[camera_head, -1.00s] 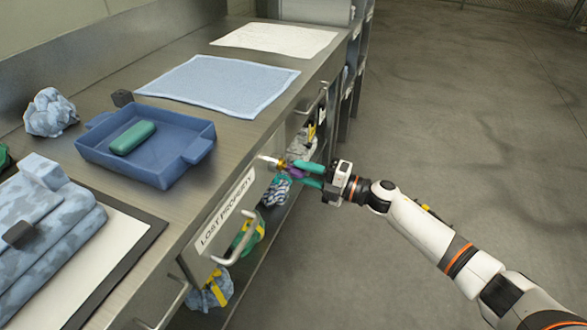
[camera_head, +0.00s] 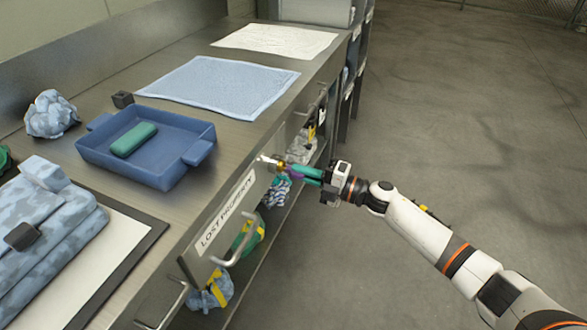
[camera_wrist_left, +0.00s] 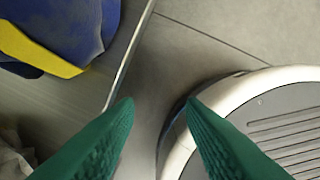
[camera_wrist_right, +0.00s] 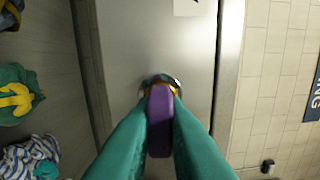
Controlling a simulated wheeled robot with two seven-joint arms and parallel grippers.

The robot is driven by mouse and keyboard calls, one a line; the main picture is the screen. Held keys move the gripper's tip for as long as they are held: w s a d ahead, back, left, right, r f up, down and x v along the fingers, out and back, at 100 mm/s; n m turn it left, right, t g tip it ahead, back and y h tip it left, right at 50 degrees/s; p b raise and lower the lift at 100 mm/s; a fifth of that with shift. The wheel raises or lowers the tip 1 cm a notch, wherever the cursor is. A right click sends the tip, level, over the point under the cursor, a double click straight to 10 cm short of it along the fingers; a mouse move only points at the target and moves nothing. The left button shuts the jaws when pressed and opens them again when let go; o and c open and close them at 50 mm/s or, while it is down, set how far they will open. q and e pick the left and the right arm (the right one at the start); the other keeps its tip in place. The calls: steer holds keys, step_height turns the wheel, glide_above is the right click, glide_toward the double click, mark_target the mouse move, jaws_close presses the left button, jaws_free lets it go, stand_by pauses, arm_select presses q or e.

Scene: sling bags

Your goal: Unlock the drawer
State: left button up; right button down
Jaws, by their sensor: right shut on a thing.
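The drawer (camera_head: 228,222), labelled LOST PROPERTY, has a bar handle (camera_head: 243,240) under the steel counter. Its front looks flush in the head view. A key with a purple head (camera_wrist_right: 160,125) has its brass-coloured end at a round silver lock (camera_wrist_right: 172,79) on the front; its tip is hidden. My right gripper (camera_head: 296,171) is shut on the purple head, with a green finger on each side in the right wrist view. My left gripper (camera_wrist_left: 160,102) is open and empty, seen only in the left wrist view above the floor.
A blue tray (camera_head: 100,160) with a green case (camera_head: 134,138) stands on the counter. A camouflage bag (camera_head: 45,225) lies at the left, and a blue cloth (camera_head: 220,85) further back. Bags (camera_head: 213,292) sit on the shelf below.

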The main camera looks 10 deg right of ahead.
steer(key=shift+m, duration=0.3)
steer(key=shift+m+p, duration=0.5)
steer(key=shift+p, duration=0.15)
steer(key=shift+m+p, duration=0.6)
steer(key=shift+m, duration=0.1)
arm_select(q)
steer(key=s+f, duration=0.6)
steer(key=shift+a+f, duration=0.35)
steer(key=shift+a, duration=0.05)
steer(key=shift+w+r, duration=0.1)
arm_select(e)
steer(key=shift+m, duration=0.3)
